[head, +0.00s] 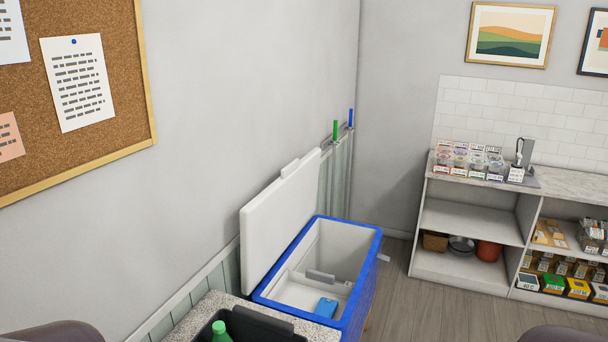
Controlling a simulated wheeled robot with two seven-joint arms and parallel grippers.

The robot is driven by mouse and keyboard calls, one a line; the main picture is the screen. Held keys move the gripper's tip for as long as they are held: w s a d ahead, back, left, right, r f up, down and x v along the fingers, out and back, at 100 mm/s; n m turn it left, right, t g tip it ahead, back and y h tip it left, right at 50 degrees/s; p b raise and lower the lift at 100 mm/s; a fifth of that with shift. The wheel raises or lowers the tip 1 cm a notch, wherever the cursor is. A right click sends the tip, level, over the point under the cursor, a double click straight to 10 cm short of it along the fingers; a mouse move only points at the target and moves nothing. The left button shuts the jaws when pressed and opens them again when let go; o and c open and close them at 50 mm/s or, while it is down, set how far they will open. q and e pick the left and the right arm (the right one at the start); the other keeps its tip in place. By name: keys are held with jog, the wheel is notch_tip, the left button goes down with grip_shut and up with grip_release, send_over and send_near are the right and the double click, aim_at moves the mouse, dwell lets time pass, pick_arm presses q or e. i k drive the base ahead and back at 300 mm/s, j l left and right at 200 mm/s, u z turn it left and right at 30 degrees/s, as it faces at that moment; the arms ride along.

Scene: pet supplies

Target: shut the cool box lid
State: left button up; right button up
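The cool box (362,296) is blue with a white inside and stands against the left wall. Its white lid (279,221) is raised and leans back toward the wall, so the box is open. Neither of my grippers shows in the head view. Dark rounded shapes at the bottom left and bottom right corners look like parts of my own arms.
A speckled counter (194,323) with a black bin (262,327) holding a green bottle (220,332) stands in front of the box. White shelves (468,217) with goods stand at the right. The wooden floor (398,320) between is clear.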

aim_at(271, 220)
jog(key=i+l, duration=0.15)
jog(key=l, duration=0.25)
jog(key=i+l+u, duration=0.15)
jog(key=l, duration=0.2)
jog(key=i+l, duration=0.2)
jog(key=l, duration=0.2)
jog(key=i+l+u, duration=0.1)
jog(key=l, duration=0.3)
jog(key=i+l+u, duration=0.1)
jog(key=l, duration=0.3)
jog(key=i+l, duration=0.25)
jog(key=l, duration=0.15)
jog(key=i+l+u, duration=0.15)
jog(key=i+l, duration=0.3)
jog(key=i+l+u, duration=0.1)
jog(key=i+l, duration=0.3)
jog(key=l, duration=0.15)
jog(key=i+l+u, duration=0.15)
jog(key=i+l, duration=0.25)
jog(key=l, duration=0.15)
